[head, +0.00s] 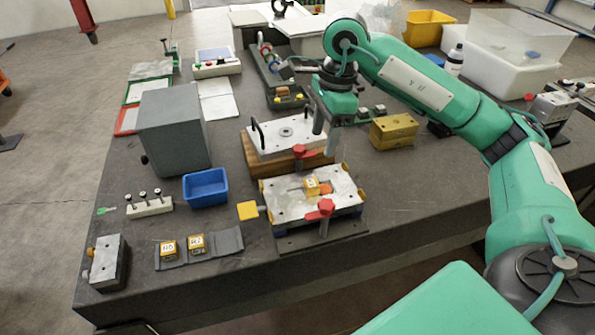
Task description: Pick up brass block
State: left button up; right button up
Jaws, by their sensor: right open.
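Two small brass-coloured blocks with white labels, one on the left (168,248) and one on the right (197,243), sit on a dark grey mat (228,240) at the front left. A third small brass-coloured block (312,186) sits on the front mould base's metal plate (285,203). A larger yellow-brown block (393,131) lies to the right of the rear mould base (270,140). My left gripper is out of view.
A blue bin (206,187) and a tall grey box (174,130) stand on the left. Red clamp knobs (326,206) rise from the mould bases. The dark bench (420,180) is clear right of the front base.

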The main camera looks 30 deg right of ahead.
jog(key=w+f, duration=0.1)
jog(key=p, duration=0.1)
send_over(311, 182)
jog(key=d, duration=0.1)
jog(key=f, duration=0.6)
jog(key=shift+s+f, duration=0.35)
jog(key=shift+f, duration=0.05)
jog(key=shift+w+f, duration=0.1)
jog(key=shift+f, duration=0.15)
jog(key=shift+a+f+p, duration=0.2)
jog(key=shift+f+p, duration=0.5)
jog(key=shift+p, duration=0.15)
jog(key=f, duration=0.1)
jog(key=f+p, duration=0.1)
jog(key=shift+w+a+f, duration=0.15)
jog(key=shift+a+f, duration=0.05)
jog(key=shift+f, duration=0.65)
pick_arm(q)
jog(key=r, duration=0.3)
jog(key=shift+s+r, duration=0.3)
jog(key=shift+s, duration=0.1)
pick_arm(e)
grip_shut()
